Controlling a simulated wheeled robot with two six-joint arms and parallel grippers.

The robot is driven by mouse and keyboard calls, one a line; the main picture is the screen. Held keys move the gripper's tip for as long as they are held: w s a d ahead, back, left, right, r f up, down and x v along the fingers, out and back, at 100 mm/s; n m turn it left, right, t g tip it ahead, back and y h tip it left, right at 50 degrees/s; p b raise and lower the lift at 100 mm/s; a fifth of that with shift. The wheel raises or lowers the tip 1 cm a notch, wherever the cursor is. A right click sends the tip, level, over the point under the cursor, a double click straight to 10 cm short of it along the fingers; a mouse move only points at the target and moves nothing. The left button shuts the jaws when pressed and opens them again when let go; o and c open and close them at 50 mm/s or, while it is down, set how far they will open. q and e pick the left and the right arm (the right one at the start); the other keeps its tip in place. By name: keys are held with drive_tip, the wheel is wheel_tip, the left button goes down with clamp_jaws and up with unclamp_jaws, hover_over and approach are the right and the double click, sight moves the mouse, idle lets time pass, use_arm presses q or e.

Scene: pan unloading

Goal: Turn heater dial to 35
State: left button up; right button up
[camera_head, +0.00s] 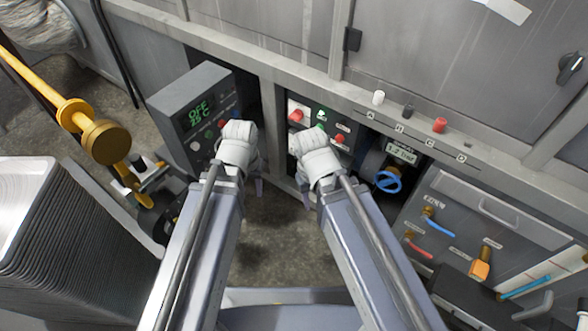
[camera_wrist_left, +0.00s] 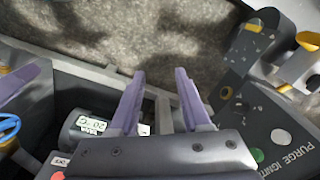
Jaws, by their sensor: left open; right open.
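The grey heater box (camera_head: 190,110) stands left of centre in the head view. Its green display (camera_head: 198,112) reads OFF above a temperature line that I cannot read surely. My left gripper (camera_head: 246,172) is in front of the box's right side and hides part of its panel. In the left wrist view its two purple fingers (camera_wrist_left: 160,78) are spread, with nothing between them. A grey cylinder (camera_wrist_left: 75,130) with a label like 20 C lies beside them; I cannot tell whether it is the dial. My right gripper (camera_head: 318,185) is open before the centre panel.
The centre panel (camera_head: 298,103) has red and green buttons. A blue valve wheel (camera_head: 387,181) sits to its right. A yellow pipe (camera_head: 40,82) with a brass end and a stack of grey sheets (camera_head: 70,235) stand at left. Bare floor (camera_head: 272,250) shows between my arms.

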use_arm(q)
drive_tip(key=w+f+n+t+h+b, duration=0.1)
drive_tip(key=w+f+n+b, duration=0.2)
drive_tip(key=f+b, duration=0.65)
drive_tip(key=w+f+n+t+h+b, duration=0.1)
drive_tip(key=w+f+n+b, duration=0.15)
drive_tip(key=f+b, duration=0.75)
drive_tip(key=w+d+r+n+t+h+b, duration=0.1)
drive_tip(key=w+d+r+n+t+h, duration=0.35)
drive_tip(key=n, duration=0.75)
drive_tip(key=w+d+r+n+t+h+b, duration=0.15)
drive_tip(key=w+d+r+n+t, duration=0.3)
drive_tip(key=w+n, duration=0.6)
drive_tip(key=w+d+f+n+b, duration=0.2)
drive_tip(key=w+d, duration=0.1)
drive_tip(key=shift+w+d+f, duration=0.1)
drive_tip(key=shift+d+f, duration=0.1)
drive_tip(key=shift+f, duration=0.1)
clamp_jaws()
